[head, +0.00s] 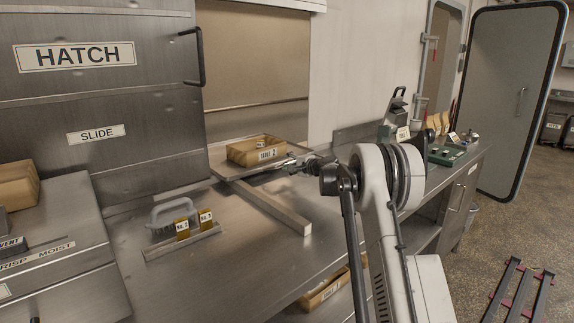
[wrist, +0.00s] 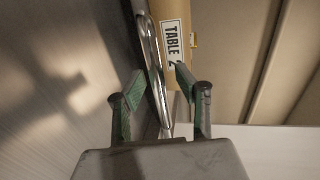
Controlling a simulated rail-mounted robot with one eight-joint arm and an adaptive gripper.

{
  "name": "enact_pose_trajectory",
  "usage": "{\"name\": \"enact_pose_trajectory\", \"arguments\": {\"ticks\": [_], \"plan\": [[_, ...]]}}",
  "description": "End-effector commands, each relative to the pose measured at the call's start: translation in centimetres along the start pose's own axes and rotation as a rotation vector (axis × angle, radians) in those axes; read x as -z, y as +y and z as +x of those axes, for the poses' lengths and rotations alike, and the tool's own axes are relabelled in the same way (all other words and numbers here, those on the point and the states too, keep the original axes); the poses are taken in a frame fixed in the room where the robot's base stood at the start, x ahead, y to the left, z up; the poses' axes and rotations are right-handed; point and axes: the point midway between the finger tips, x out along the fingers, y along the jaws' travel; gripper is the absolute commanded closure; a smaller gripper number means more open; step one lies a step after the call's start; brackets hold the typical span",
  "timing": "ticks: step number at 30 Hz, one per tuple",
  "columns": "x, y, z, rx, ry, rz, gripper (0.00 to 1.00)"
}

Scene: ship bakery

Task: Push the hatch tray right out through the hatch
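My gripper (head: 292,163) is at the tray's right front corner in the head view. In the wrist view its two green-padded fingers (wrist: 160,73) stand apart, with a shiny metal bar (wrist: 154,65) running between them. I cannot tell whether the fingertips touch the tray or the bar. Some small thing lies inside the tray, partly hidden.
The sliding hatch door (head: 95,85) stands left of the opening. A square metal bar (head: 265,205) crosses the counter before the tray. Green equipment (head: 447,155) stands at the right.

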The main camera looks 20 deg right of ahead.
Motion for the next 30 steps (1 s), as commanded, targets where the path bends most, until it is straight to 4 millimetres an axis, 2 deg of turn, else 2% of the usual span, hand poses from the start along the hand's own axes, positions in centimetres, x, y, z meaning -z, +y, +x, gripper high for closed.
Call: {"name": "enact_pose_trajectory", "arguments": {"ticks": [5, 10, 24, 30], "plan": [[0.0, 0.0, -0.1, 0.000, 0.000, 0.000, 0.69], [0.1, 0.0, -1.5, 0.000, 0.001, 0.001, 0.69], [0.1, 0.0, -9.9, 0.000, 0.001, 0.000, 0.69], [0.0, 0.0, -11.7, 0.000, 0.001, 0.000, 0.69]]}}
